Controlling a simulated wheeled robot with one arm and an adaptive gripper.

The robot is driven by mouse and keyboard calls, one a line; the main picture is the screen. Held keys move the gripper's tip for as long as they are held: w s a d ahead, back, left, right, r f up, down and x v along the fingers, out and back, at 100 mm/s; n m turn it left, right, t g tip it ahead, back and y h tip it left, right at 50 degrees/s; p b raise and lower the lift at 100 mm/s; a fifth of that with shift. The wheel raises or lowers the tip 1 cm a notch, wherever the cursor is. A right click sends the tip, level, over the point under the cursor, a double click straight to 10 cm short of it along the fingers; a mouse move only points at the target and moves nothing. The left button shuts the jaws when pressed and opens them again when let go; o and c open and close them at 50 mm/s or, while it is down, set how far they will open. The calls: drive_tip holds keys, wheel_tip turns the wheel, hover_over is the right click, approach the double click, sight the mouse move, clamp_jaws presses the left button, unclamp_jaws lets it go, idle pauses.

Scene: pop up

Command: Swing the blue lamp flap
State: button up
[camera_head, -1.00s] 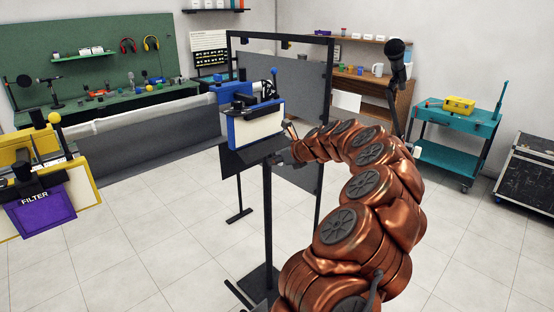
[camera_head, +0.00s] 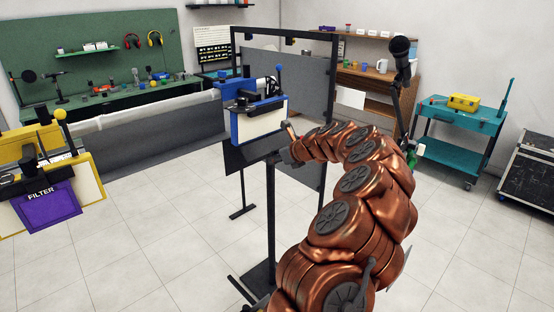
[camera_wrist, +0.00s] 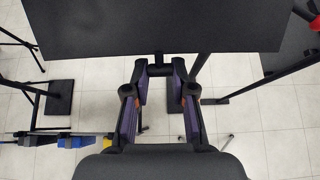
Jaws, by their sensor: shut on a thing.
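The blue lamp (camera_head: 236,128) stands on a black stand near the middle of the head view. It has a blue frame, a pale front panel and black parts on top. A black flap (camera_head: 238,157) hangs below the front panel. My gripper (camera_head: 287,154) is at the right end of this flap, partly hidden by my arm. In the wrist view a broad black plate, seemingly the flap (camera_wrist: 150,30), spans the top.
A yellow lamp (camera_head: 87,172) with a purple FILTER panel (camera_head: 50,208) stands at the left. A black frame with a grey panel (camera_head: 308,75) is behind the blue lamp. A microphone (camera_head: 400,50) and a teal cart (camera_head: 462,120) are right. The tiled floor (camera_head: 160,225) is open.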

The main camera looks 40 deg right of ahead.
drive_tip(key=shift+x, duration=0.9)
drive_tip(key=shift+f, duration=0.1)
drive_tip(key=shift+p+x, duration=0.35)
drive_tip(key=shift+x, duration=0.6)
drive_tip(key=shift+w, duration=0.1)
